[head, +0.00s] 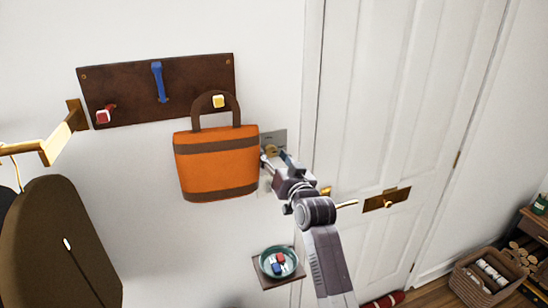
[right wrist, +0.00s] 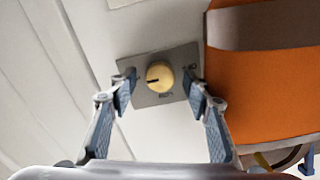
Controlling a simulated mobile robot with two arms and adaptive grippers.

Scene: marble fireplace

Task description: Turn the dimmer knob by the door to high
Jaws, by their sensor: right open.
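The dimmer knob (right wrist: 160,76) is round and pale yellow, on a grey wall plate (right wrist: 146,97). A dark line on its face points left in the right wrist view. Small marks on the plate are too small to read. In the head view the plate (head: 279,137) sits between the orange bag and the door (head: 391,120), and the knob is mostly hidden. My right gripper (right wrist: 164,88) is open, with one finger on each side of the knob and gaps between. It also shows in the head view (head: 272,160) at the plate. My left gripper is out of view.
An orange bag (head: 216,166) hangs from a dark peg board (head: 130,90), close beside the right gripper. Below, a small shelf (head: 267,282) holds a teal dish (head: 288,264). A basket (head: 470,287) stands at lower right.

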